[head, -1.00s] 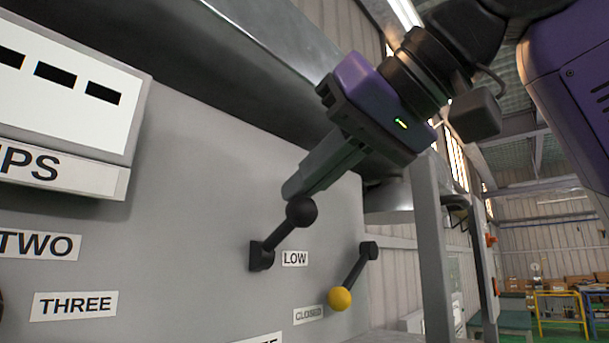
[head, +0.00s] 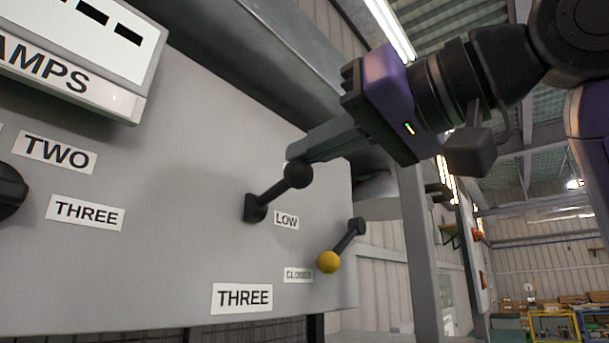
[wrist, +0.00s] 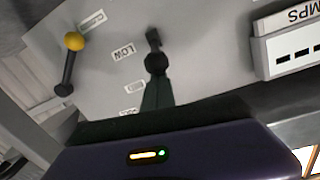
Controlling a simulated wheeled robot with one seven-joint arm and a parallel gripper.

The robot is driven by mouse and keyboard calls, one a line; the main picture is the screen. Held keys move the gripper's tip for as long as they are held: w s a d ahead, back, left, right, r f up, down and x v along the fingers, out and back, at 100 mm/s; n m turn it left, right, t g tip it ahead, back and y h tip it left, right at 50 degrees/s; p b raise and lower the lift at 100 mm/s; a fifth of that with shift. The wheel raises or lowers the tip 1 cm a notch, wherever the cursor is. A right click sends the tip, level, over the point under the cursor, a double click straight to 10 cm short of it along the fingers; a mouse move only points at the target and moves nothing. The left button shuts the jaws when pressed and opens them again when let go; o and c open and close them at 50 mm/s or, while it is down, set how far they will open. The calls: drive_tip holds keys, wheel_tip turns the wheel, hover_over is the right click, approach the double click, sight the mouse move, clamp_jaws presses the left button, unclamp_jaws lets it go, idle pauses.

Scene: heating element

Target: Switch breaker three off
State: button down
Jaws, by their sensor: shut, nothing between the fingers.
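A grey panel (head: 170,250) carries two levers. The black-balled lever (head: 298,174) sits beside a LOW label (head: 286,219) and leans up to the right; its ball also shows in the wrist view (wrist: 157,63). The yellow-balled lever (head: 328,262) hangs down to the left above a small label, and it shows at upper left in the wrist view (wrist: 75,41). A THREE label (head: 242,298) is at the panel's lower edge. My gripper (head: 292,153) is shut and empty, its tips right at the black ball; whether they touch it I cannot tell.
A white meter box marked AMPS (head: 80,60) juts out at upper left. TWO (head: 55,152) and THREE (head: 86,212) labels and part of a black knob (head: 8,190) are at left. A grey post (head: 420,250) stands right of the panel, with open hall beyond.

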wheel_tip(320, 180, down, 9)
drive_tip(key=t+y+b, duration=0.5)
drive_tip(key=b, duration=1)
drive_tip(key=shift+s+d+m+y, duration=0.3)
drive_tip(key=shift+d+m+y, duration=0.1)
drive_tip(key=shift+w+a+f, duration=0.1)
drive_tip(key=shift+a+f, duration=0.05)
drive_tip(key=shift+f, duration=0.05)
